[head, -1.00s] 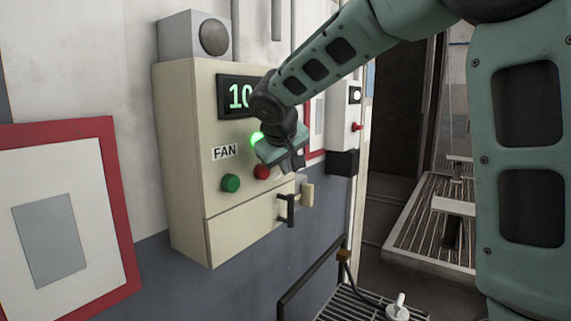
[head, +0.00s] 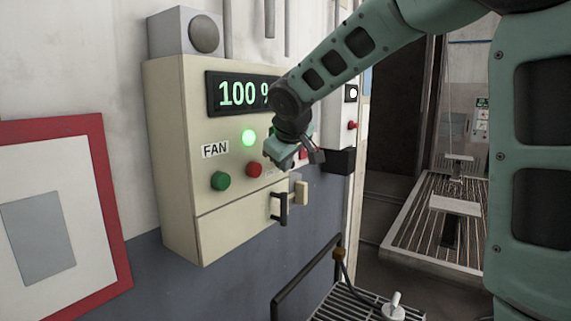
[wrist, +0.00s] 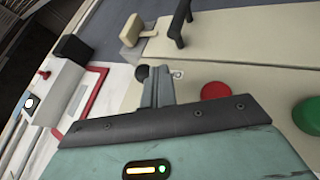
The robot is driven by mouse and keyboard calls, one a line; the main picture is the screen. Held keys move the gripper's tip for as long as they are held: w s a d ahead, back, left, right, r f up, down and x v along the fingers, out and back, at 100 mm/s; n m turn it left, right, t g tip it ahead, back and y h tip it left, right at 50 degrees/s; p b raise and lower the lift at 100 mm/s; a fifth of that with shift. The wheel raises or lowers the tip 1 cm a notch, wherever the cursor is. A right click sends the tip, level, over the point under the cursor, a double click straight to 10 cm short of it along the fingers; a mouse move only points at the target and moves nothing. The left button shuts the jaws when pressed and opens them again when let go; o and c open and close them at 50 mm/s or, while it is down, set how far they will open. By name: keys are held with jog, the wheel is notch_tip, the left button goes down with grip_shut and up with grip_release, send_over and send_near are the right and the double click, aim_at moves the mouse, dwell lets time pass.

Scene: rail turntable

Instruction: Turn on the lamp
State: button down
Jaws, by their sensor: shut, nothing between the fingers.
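A cream control panel (head: 180,130) hangs on the wall, with a FAN label, a lit green light (head: 249,138), a green button (head: 220,181) and a red button (head: 254,170). The wrist view also shows the red button (wrist: 215,91) and green button (wrist: 306,115). A small dark knob (wrist: 142,72) sits on the panel beside my fingertips. I cannot tell whether they touch it. My gripper (head: 316,156) is shut and empty, in front of the panel's right side. A round white light (head: 352,93) glows on a box farther right. Nothing in view is labelled as a lamp.
A black handle (head: 279,207) and a cream handle (head: 302,193) stick out at the panel's lower right. The farther box has a red lever (head: 352,125) and a black block (head: 340,161). A grated tray with a rail (head: 310,275) stands below. A red-framed board (head: 112,215) is at left.

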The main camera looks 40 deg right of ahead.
jog(key=shift+s+d+b, duration=0.15)
jog(key=shift+d+b, duration=0.45)
jog(key=shift+d, duration=0.5)
jog(key=shift+w+a+b, duration=0.35)
jog(key=shift+w+a, duration=0.05)
jog(key=shift+a, duration=0.25)
jog(key=shift+r, duration=0.15)
